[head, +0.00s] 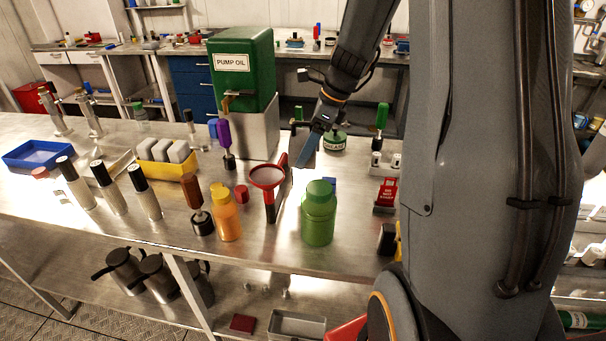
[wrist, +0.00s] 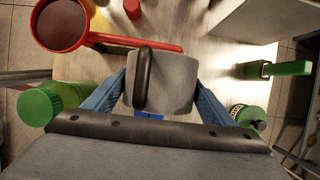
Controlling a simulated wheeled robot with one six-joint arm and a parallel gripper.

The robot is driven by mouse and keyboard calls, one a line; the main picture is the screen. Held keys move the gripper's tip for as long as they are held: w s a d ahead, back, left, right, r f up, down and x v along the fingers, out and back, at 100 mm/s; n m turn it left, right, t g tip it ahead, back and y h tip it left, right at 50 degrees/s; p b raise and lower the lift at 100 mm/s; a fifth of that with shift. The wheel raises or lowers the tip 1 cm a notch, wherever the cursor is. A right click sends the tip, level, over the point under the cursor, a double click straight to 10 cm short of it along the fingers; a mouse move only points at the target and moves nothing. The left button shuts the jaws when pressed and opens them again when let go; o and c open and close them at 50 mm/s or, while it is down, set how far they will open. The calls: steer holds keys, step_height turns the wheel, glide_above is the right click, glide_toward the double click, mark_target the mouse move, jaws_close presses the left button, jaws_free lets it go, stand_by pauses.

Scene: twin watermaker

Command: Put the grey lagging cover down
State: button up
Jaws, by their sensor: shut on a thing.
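The grey lagging cover (wrist: 176,78) is a rounded grey block with a dark curved handle across it. In the wrist view it sits between the two blue fingers of my gripper (wrist: 160,98), which are shut on its sides. In the head view my gripper (head: 306,153) is over the steel bench (head: 285,252), behind the green bottle and right of the pump oil can. The cover is mostly hidden there by my fingers. I cannot tell whether its underside touches the bench.
A green jar (head: 334,141) and a green-handled tool (head: 381,118) are to the right. A small blue thing (wrist: 150,116) shows beside the cover.

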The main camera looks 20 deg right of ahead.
mark_target(302, 187)
step_height(302, 187, down, 10)
steer(key=shift+f+p, duration=0.1)
steer(key=shift+p, duration=0.4)
steer(key=o, duration=1)
steer(key=shift+f, duration=0.15)
steer(key=shift+c, duration=0.2)
steer(key=o, duration=0.4)
steer(key=shift+o, duration=0.2)
